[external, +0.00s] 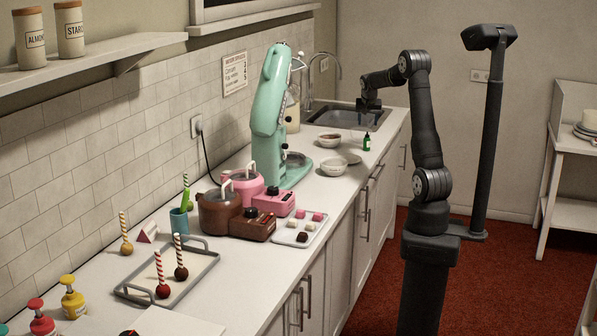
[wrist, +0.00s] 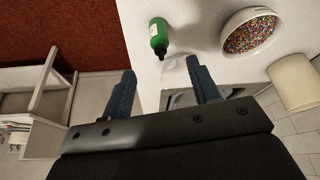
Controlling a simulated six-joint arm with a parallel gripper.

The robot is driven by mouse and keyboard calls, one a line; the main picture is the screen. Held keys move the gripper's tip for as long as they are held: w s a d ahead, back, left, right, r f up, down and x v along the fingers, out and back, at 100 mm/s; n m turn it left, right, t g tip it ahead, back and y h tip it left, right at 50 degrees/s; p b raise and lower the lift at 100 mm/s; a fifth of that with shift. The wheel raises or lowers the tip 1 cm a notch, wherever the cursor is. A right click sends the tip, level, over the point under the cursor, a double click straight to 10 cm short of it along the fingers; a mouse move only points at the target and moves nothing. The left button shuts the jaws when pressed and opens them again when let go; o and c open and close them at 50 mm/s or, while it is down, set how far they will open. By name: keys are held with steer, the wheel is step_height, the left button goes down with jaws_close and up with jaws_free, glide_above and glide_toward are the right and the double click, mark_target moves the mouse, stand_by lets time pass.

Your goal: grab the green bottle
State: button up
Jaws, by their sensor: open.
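The small green bottle (external: 366,142) with a dark cap stands on the white counter near its front edge, in front of the sink. In the wrist view the green bottle (wrist: 158,37) shows near the top middle, beyond the fingertips and roughly between their lines. My gripper (external: 369,106) is above the counter by the sink, apart from the bottle and higher than it. In the wrist view my gripper (wrist: 163,82) has its two blue-grey fingers spread wide with nothing between them.
A white bowl of colourful sprinkles (wrist: 251,32) is right of the bottle in the wrist view. The sink (external: 345,117) lies behind the bottle. A mint-green mixer (external: 268,120) stands left along the counter. The counter edge drops to red carpet (wrist: 60,30).

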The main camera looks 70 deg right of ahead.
glide_toward(367, 144)
steer(key=d+f, duration=0.1)
steer(key=f, duration=0.1)
steer(key=w+d+f, duration=0.1)
steer(key=d+f, duration=0.1)
steer(key=shift+w+d+f, duration=0.1)
steer(key=shift+d+f, duration=0.1)
steer(key=shift+f, duration=0.05)
steer(key=shift+x, duration=2.7)
steer(key=shift+a, duration=0.1)
steer(key=c, duration=1.1)
